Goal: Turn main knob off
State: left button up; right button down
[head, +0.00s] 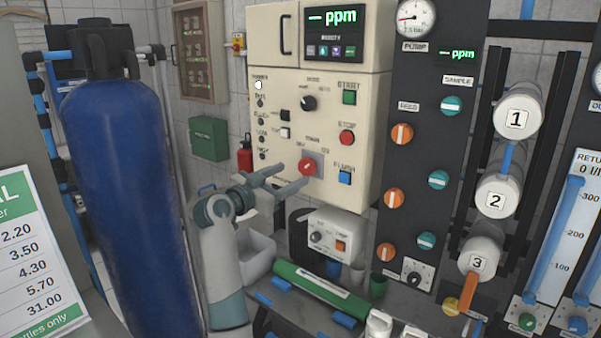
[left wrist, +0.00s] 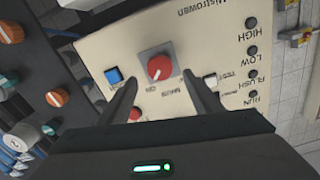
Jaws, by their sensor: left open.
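The main knob (head: 307,167) is a red round knob on a grey square plate, low on the cream control panel (head: 275,110). In the left wrist view the red main knob (left wrist: 160,67) shows between and beyond the fingertips, with a pale pointer mark on it. My left gripper (head: 288,178) is open in front of the panel, its two fingers pointing at the knob. In the left wrist view my left gripper (left wrist: 163,85) has its fingers apart on either side of the knob; I cannot tell whether they touch it. My right gripper is not in view.
A red stop button (head: 346,137), a green start button (head: 349,97) and a blue flush button (head: 345,177) sit close by on the panel. A small white box (head: 335,232) stands below. A large blue tank (head: 125,200) stands left of my arm.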

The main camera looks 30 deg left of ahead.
aim_at(305, 168)
pick_arm(q)
jog(key=w, duration=0.4)
jog(key=shift+w+d, duration=0.1)
jog(key=shift+d, duration=0.1)
jog(key=shift+w+b, duration=0.3)
jog(key=shift+w, duration=0.45)
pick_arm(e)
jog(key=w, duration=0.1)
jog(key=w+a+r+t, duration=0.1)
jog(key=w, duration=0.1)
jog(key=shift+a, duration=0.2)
pick_arm(q)
jog(key=c, duration=1.1)
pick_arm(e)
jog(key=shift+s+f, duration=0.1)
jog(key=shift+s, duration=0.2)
